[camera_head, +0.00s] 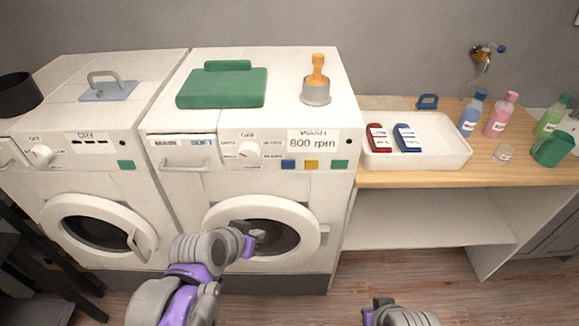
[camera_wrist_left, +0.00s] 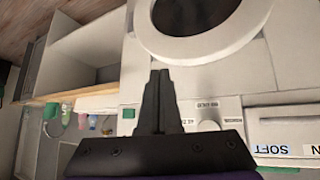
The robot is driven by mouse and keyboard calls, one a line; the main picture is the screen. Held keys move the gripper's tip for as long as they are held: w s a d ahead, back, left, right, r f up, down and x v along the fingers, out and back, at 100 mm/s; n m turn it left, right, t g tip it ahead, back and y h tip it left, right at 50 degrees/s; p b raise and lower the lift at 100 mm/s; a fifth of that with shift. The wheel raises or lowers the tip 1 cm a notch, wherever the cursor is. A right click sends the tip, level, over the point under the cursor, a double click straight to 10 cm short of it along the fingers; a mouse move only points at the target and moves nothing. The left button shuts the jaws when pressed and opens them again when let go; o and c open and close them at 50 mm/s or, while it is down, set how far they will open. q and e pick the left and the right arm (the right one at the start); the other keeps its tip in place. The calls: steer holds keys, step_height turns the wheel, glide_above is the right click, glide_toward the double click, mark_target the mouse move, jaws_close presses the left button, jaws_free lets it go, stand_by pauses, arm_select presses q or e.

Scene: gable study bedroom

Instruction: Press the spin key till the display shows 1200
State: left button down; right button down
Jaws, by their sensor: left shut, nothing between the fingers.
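The washer (camera_head: 200,185) is the right one of two white machines. Its panel display (camera_head: 313,141) reads "WASH 800 rpm". Below the display sit a blue key (camera_head: 288,164), a yellow key (camera_head: 311,164) and a green key (camera_head: 340,164); their lettering is too small to read. My left gripper (camera_head: 254,240) is shut and empty, in front of the washer's round door, below the panel and apart from the keys. In the left wrist view its closed fingers (camera_wrist_left: 160,82) partly cover the panel; a green key (camera_wrist_left: 128,113) shows beside them. My right gripper (camera_head: 378,308) is partly visible at the bottom edge.
A dial (camera_head: 249,150) and a drawer handle (camera_head: 186,163) are left of the keys. The dryer (camera_head: 90,185) stands at left. A green case (camera_head: 222,86) and a grey pot (camera_head: 316,93) sit on top. A wooden counter (camera_head: 490,176) with a white tray (camera_head: 440,160) is at right.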

mark_target(288, 164)
arm_select(q)
steer(key=w+d+r+m+t+h, duration=0.1)
steer(key=w+d+r+m+h, duration=0.1)
steer(key=w+d, duration=0.5)
steer(key=shift+w+r+b, duration=0.3)
steer(key=shift+w+b, duration=0.05)
steer(key=shift+w, duration=0.45)
steer(key=shift+w+b, duration=0.3)
steer(key=shift+w, duration=4.1)
steer(key=shift+w, duration=0.2)
steer(key=shift+w, duration=0.25)
